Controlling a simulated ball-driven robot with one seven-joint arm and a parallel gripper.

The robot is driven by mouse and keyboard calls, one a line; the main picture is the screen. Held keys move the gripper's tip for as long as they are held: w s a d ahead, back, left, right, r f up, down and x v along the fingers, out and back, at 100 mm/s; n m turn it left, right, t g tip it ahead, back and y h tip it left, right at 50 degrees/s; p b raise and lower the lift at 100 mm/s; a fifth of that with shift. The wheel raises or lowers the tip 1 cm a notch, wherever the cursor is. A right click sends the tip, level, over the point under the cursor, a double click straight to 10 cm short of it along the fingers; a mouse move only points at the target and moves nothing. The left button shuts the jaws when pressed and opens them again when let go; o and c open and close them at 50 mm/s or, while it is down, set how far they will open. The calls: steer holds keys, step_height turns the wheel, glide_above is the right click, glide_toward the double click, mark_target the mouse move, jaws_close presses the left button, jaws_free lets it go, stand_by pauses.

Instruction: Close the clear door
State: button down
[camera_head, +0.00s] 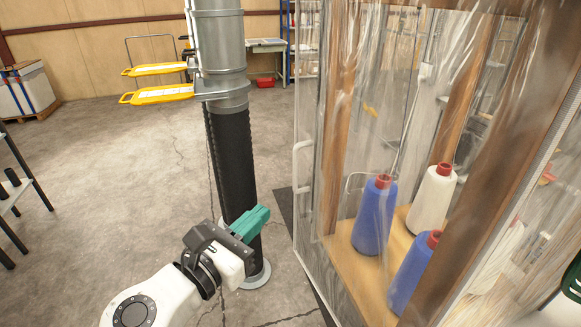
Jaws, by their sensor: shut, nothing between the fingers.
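The clear door (312,90) is a transparent, streaky panel on the right side of the view. A pale handle (298,168) is on its left edge. Wooden posts, shelves and spools show through the clear sheeting; I cannot tell how far the door stands from its frame. My gripper (262,216) has teal fingers, which are shut and empty. It is at the lower middle, left of the door and lower in the picture than the handle, apart from both. It overlaps the foot of a dark pipe in the picture.
A grey and black vertical pipe (231,150) stands on a round foot left of the door. Yellow arms (157,95) show beside it. Blue spools (375,215) and a white spool (432,198) stand on a wooden shelf behind the sheeting. Concrete floor (100,170) at left is mostly clear.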

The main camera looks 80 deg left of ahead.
steer(key=s+a+f+n, duration=0.1)
steer(key=s+a+f, duration=0.1)
steer(key=b, duration=0.8)
glide_toward(294, 175)
steer(key=x, duration=0.6)
steer(key=shift+w+a+g, duration=0.25)
steer(key=shift+w+g, duration=0.05)
steer(key=shift+w, duration=0.05)
steer(key=shift+r, duration=0.1)
